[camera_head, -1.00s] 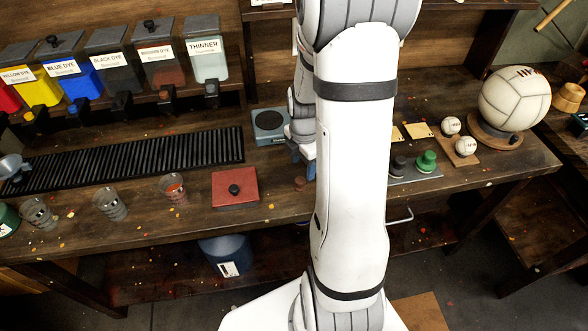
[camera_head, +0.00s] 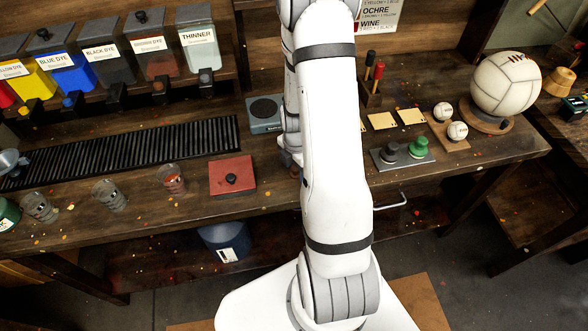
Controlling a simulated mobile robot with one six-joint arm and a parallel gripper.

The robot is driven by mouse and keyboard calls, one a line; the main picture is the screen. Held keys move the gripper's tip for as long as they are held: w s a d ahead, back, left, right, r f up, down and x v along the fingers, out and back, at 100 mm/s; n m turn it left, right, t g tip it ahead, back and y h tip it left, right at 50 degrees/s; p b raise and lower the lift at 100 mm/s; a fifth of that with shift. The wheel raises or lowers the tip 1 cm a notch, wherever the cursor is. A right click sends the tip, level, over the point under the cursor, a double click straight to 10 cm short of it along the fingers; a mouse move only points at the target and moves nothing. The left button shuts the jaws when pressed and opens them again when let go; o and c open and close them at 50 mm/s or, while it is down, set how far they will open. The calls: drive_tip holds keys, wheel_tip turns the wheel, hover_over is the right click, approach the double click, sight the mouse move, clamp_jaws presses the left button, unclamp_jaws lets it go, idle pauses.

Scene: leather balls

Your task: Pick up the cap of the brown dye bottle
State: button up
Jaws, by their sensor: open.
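A row of dye containers stands at the back left. No separate brown dye bottle or loose cap can be made out; the area behind my arm is hidden. My gripper (camera_head: 290,161) shows only in part beside my arm, low over the workbench (camera_head: 275,188), right of the red box. It is open; its fingertips are largely covered, and I see nothing held.
A red box (camera_head: 232,176) with a black knob, a grey scale (camera_head: 265,114) and several glasses (camera_head: 172,180) stand left of my arm. Green and dark knobs (camera_head: 418,147), small balls (camera_head: 443,112) and a big ball (camera_head: 505,83) stand right. A black grate (camera_head: 130,150) lies left.

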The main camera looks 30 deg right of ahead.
drive_tip(key=shift+c, duration=0.6)
drive_tip(key=c, duration=0.9)
drive_tip(key=shift+r, duration=0.1)
drive_tip(key=shift+c, duration=0.2)
